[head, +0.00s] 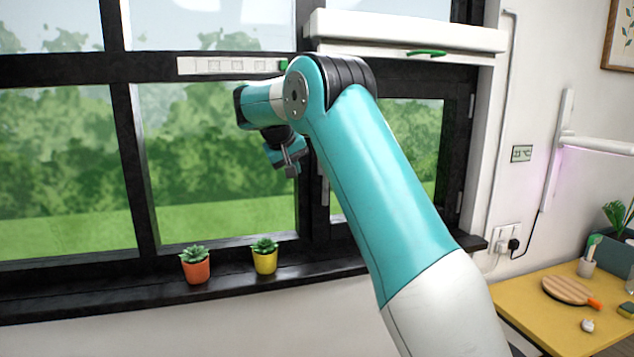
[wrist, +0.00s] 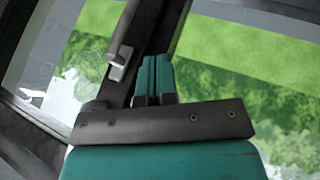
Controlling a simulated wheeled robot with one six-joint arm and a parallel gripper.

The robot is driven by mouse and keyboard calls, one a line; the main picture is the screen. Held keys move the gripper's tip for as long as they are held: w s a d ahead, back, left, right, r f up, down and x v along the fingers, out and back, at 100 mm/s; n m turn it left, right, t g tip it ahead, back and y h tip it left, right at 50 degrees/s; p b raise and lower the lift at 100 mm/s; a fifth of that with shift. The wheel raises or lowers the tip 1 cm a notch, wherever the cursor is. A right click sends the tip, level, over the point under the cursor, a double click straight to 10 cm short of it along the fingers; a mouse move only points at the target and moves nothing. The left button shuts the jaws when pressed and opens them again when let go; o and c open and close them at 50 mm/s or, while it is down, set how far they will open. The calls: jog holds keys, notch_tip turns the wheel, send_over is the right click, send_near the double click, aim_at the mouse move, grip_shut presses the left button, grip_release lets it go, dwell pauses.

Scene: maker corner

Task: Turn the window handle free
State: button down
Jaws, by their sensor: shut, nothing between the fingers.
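The window handle (wrist: 119,64) is a grey lever on a small base, fixed to the dark window frame. In the wrist view it lies just left of my fingertips. In the head view a light grey upright piece on the dark frame, right of my gripper, looks like the same handle (head: 325,191); my arm covers the area around it. My gripper (head: 291,165) hangs in front of the window, left of the handle. In the wrist view its teal fingers (wrist: 156,75) are together and empty, apart from the handle.
A red pot (head: 196,271) and a yellow pot (head: 265,262) with small plants stand on the dark sill (head: 130,298) below. A white blind box (head: 400,30) is above. A yellow table (head: 540,315) with a wooden paddle (head: 570,291) is at right.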

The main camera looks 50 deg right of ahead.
jog(key=shift+d, duration=0.1)
jog(key=d+f+p, duration=0.6)
jog(key=d+f, duration=0.2)
jog(key=d, duration=0.1)
jog(key=shift+w+d, duration=0.15)
jog(key=shift+w, duration=0.1)
jog(key=shift+d, duration=0.1)
dwell(0.5)
